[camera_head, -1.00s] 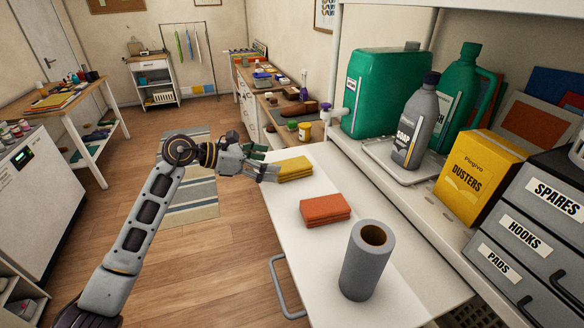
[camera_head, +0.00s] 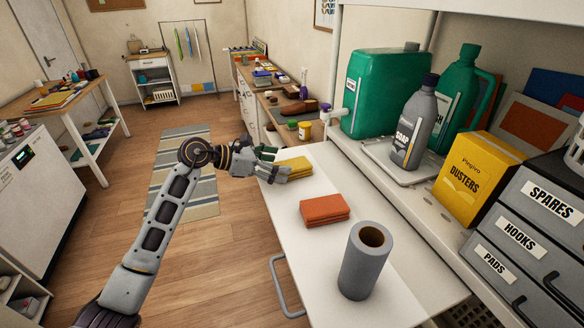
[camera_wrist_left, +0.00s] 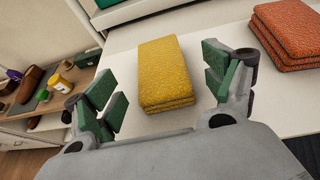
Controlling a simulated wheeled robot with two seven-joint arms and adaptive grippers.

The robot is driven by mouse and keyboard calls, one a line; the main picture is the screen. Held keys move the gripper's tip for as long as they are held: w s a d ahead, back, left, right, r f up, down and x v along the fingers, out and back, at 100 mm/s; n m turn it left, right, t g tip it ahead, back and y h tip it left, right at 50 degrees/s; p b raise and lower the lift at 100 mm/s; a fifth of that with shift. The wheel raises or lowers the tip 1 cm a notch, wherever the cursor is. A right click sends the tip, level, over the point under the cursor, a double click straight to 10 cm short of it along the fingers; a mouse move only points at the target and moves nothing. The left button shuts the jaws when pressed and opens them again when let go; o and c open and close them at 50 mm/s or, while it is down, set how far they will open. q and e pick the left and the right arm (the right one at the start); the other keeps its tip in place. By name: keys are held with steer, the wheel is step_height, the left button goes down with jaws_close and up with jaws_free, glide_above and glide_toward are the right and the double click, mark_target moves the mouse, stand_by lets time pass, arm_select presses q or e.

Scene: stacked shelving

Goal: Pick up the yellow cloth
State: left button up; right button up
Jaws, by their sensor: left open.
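The yellow cloth (camera_head: 296,166) is a folded stack lying on the white pull-out shelf, at its far end. In the left wrist view the yellow cloth (camera_wrist_left: 165,72) lies ahead, between the two green-padded fingers. My left gripper (camera_head: 276,163) is open and empty at the left side of the cloth in the head view. Its fingers (camera_wrist_left: 162,90) stand apart on either side of the cloth's near end, with a gap on both sides. Part of the cloth is hidden behind the gripper in the head view. My right gripper is in neither view.
A folded orange cloth (camera_head: 325,209) and an upright grey roll (camera_head: 364,262) stand nearer on the white shelf (camera_head: 398,303). Green and grey bottles (camera_head: 412,128), a yellow dusters box (camera_head: 478,178) and labelled drawers (camera_head: 532,215) line the shelf at right. Bare shelf separates the two cloths.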

arm_select(q)
steer(key=shift+p+x, duration=0.35)
steer(key=shift+x, duration=1.1)
steer(key=c, duration=1.1)
steer(key=shift+r, duration=0.1)
steer(key=shift+r, duration=0.75)
step_height(320, 180, up, 16)
steer(key=b, duration=0.2)
steer(key=shift+r+b, duration=0.15)
steer(key=shift+b, duration=0.15)
